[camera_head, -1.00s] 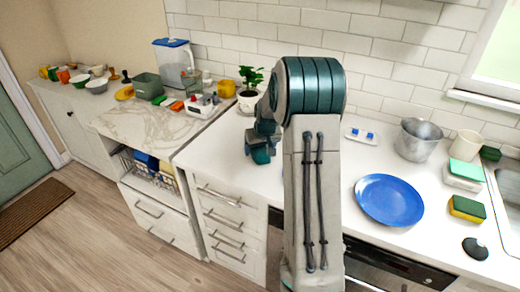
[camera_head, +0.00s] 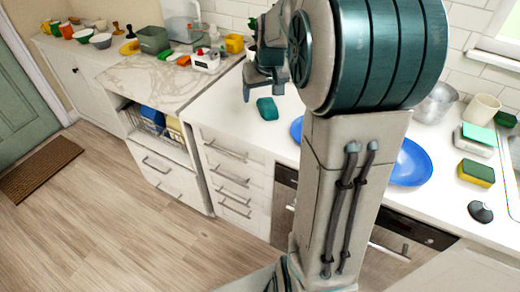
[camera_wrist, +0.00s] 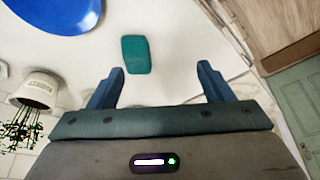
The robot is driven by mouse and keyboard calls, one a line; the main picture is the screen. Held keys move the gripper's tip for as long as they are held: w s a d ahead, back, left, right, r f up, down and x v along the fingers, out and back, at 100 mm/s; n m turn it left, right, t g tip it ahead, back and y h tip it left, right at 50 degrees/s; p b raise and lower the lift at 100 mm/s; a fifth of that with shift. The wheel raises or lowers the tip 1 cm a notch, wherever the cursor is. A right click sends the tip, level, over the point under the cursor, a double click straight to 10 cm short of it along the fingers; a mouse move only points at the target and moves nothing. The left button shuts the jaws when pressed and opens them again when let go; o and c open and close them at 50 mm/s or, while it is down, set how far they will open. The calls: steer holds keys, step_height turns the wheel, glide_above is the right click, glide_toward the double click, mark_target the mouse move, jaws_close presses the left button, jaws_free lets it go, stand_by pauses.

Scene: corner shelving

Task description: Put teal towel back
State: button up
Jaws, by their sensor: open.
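The teal towel (camera_head: 267,108) lies folded on the white counter, left of my arm in the head view. It also shows in the wrist view (camera_wrist: 136,54), flat on the counter ahead of the fingertips. My gripper (camera_wrist: 158,82) is open and empty, with the towel apart from both fingers and nearer the left one. In the head view my gripper (camera_head: 262,82) is above and behind the towel, partly hidden by my arm.
A blue plate (camera_head: 410,165) is partly hidden behind my arm. A potted plant (camera_wrist: 38,92) stands near the gripper. A wire basket (camera_head: 150,122) sits in the open shelf under the marble counter (camera_head: 160,78). A sponge (camera_head: 476,173) lies at right.

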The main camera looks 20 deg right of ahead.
steer(key=s+a, duration=0.6)
steer(key=s, duration=0.6)
steer(key=s+a+f+n+g, duration=0.1)
steer(key=s+a, duration=0.4)
steer(key=s, duration=0.6)
steer(key=shift+s+a, duration=0.35)
steer(key=shift+s, duration=0.05)
steer(key=shift+d, duration=0.1)
